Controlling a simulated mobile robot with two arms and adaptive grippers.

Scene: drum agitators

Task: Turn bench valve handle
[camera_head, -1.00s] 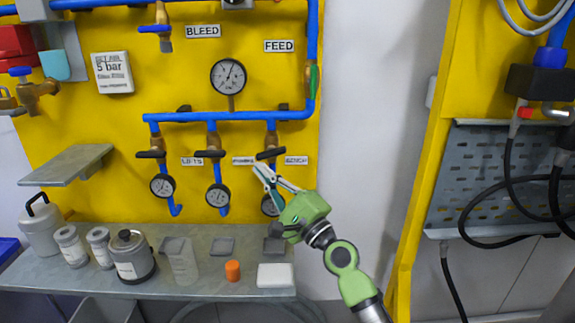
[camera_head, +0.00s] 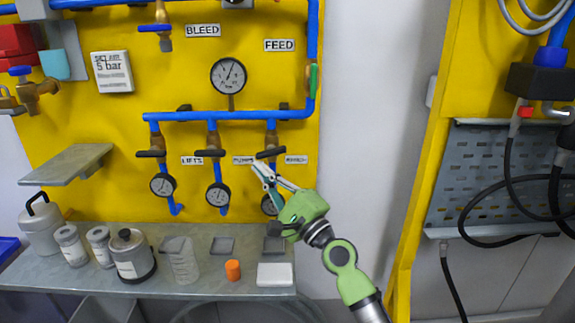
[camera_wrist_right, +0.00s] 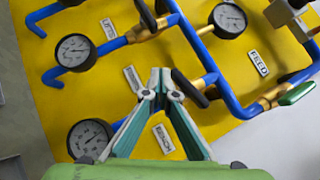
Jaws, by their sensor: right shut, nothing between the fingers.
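Three valves with black bar handles hang below the blue pipe (camera_head: 235,117) on the yellow panel: a left handle (camera_head: 150,154), a middle handle (camera_head: 209,154) and a right handle (camera_head: 271,153). My right gripper (camera_head: 262,166) is just below the right handle. In the right wrist view my right gripper (camera_wrist_right: 161,75) has its fingertips together and empty. The black handle (camera_wrist_right: 190,88) is beside the fingertips there, to their right; whether they touch I cannot tell. My left gripper is not in view.
Pressure gauges (camera_head: 218,195) hang under the valves; the right one is partly hidden by my gripper. The grey bench (camera_head: 205,267) holds several containers, an orange cylinder (camera_head: 233,270) and a white block (camera_head: 275,274). A yellow post (camera_head: 425,170) stands to the right.

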